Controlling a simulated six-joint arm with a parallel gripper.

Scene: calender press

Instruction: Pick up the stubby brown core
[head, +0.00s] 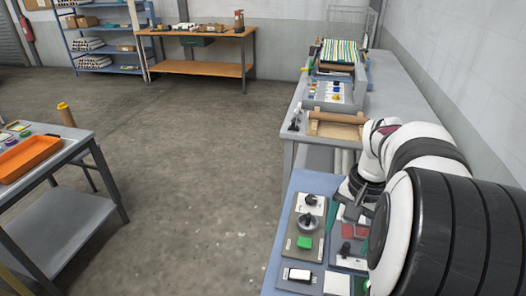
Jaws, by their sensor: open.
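A brown cylinder (338,117) lies across a light wooden cradle (330,129) on the grey bench at the right. A shorter brown cylinder (66,116) with a yellowish top stands upright by the far edge of the left table. I cannot tell for sure which one is the stubby brown core. My gripper (352,205) shows as dark grey parts below my white and black arm, above the blue panel table. It is open, apart from both cylinders, with nothing seen in it. My arm hides part of it.
An orange tray (28,158) sits on the left table. A control panel (306,235) with a knob and green button lies near my gripper. A machine with striped material (338,52) stands farther along the bench. The middle floor is clear.

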